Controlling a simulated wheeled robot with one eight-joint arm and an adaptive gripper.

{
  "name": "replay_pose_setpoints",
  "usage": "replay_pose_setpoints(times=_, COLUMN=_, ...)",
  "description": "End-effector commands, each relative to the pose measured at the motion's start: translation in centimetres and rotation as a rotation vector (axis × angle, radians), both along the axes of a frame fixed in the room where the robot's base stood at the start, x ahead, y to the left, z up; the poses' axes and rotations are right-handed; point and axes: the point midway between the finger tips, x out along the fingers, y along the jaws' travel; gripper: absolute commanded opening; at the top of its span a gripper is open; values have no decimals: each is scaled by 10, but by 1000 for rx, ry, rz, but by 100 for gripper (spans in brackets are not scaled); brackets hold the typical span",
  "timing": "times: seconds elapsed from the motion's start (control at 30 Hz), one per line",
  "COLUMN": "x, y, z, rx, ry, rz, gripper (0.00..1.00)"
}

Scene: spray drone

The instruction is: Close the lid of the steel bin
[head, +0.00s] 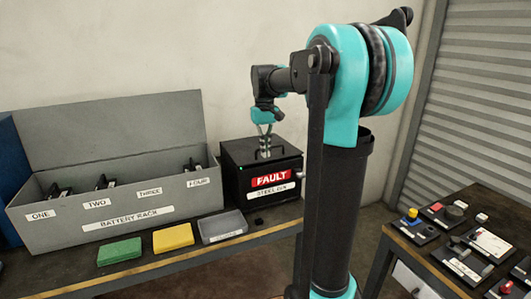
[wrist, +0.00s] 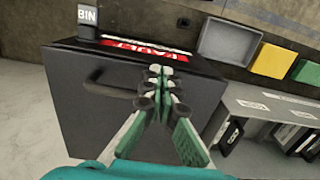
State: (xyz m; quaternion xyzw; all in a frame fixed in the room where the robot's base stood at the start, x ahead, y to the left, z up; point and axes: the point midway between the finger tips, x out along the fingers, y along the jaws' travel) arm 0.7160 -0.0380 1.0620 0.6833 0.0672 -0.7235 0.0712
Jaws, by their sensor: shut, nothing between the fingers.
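The steel bin (head: 236,183) is a black box on the bench with a red FAULT label and a white label on its front. Its dark lid (wrist: 85,125) lies flat across the top, with a bar handle (wrist: 108,90) on it. No open interior shows, but I cannot tell whether the lid is fully seated. My gripper (head: 265,153) points down over the lid in the head view. It is shut and empty in the wrist view (wrist: 160,75), its fingertips over the lid near the front edge. Whether they touch the lid is unclear.
A grey battery rack (head: 125,209) with its cover raised stands left of the bin. Green (head: 119,252), yellow (head: 173,237) and grey (head: 222,227) trays lie along the bench front. A second table (head: 400,240) with control panels stands at the right. A wall rises behind the bin.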

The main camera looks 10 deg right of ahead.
Motion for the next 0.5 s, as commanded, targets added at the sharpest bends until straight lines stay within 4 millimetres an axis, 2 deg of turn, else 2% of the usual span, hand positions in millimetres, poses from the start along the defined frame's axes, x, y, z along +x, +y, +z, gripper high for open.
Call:
replay_pose_setpoints(times=0.13, x=0, y=0, z=-8, rx=0, ry=0, rz=0, gripper=0)
replay_pose_setpoints(times=0.5, x=-1, y=0, z=-10, rx=1, ry=-3, rz=0, gripper=0)
